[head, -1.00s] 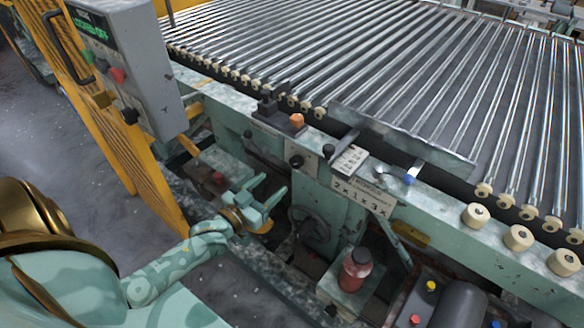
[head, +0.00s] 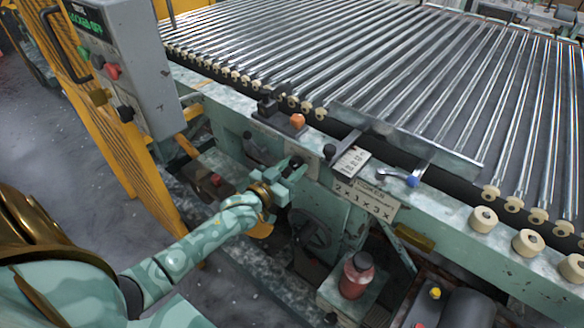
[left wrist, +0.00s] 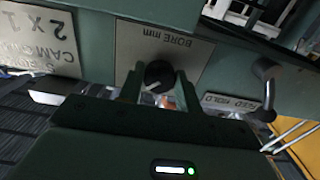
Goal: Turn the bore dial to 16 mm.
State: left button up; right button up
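The bore dial is a small black round knob (left wrist: 159,75) on a plate lettered "BORE mm" (left wrist: 180,42), which appears upside down in the left wrist view. In the head view the dial (head: 297,160) shows just past my left gripper (head: 290,170), on the green machine's front. My left gripper (left wrist: 160,84) is open, with one finger on each side of the knob in the left wrist view. I cannot tell whether the fingers touch it. The dial's setting and scale numbers are too small to read. My right gripper is not in view.
A bent lever (left wrist: 265,80) by a "FEED HOLD" plate is near the dial. In the head view are an orange knob (head: 297,121), a blue-tipped lever (head: 411,181), a handwheel (head: 312,233), a red container (head: 356,275) and a grey control box (head: 140,60).

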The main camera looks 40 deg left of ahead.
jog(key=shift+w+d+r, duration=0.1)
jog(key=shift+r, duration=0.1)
pick_arm(q)
jog(key=shift+r+n+p, duration=0.1)
jog(key=shift+n+p, duration=1.3)
jog(key=shift+n, duration=0.4)
jog(key=n+p, duration=0.1)
jog(key=n, duration=0.1)
jog(key=shift+n, duration=0.3)
jog(key=n+p, duration=0.1)
jog(key=n, duration=0.1)
jog(key=shift+n, duration=0.4)
jog(key=n, duration=0.8)
jog(key=shift+d+n, duration=0.1)
jog(key=shift+n, duration=0.2)
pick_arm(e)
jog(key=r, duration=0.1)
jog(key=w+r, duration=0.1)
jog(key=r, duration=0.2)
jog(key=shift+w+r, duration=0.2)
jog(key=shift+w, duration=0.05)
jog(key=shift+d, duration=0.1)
pick_arm(q)
jog(key=shift+n, duration=0.3)
